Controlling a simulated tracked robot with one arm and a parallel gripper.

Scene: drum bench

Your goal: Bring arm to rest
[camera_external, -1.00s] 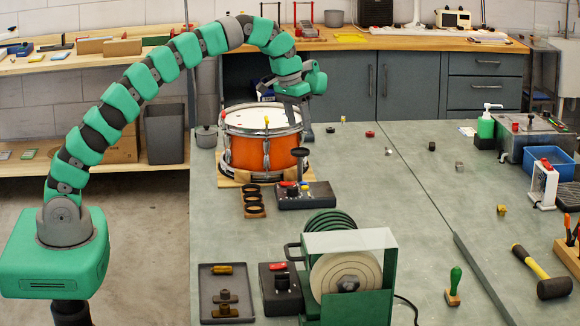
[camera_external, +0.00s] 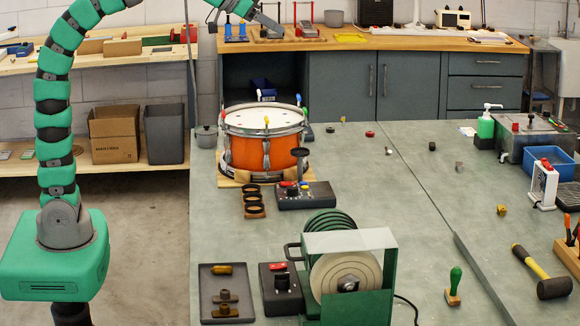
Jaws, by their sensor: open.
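My green segmented arm rises at the left and leaves the top of the picture. Its end comes back in at the top middle, where my gripper (camera_external: 268,20) shows as grey fingers pointing down and to the right. My gripper is open and holds nothing that I can see. It is high above and behind the drum in the picture, well apart from it. The orange snare drum (camera_external: 243,153) with a white head stands upright on a wooden cradle (camera_external: 233,183) at the bench's left edge. Coloured bits sit around its rim.
The grey bench (camera_external: 400,190) holds a grinding wheel machine (camera_external: 345,275), a control box (camera_external: 305,195), a mallet (camera_external: 540,270) and a blue bin (camera_external: 550,160). A wooden back counter (camera_external: 400,42) with tools lies behind.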

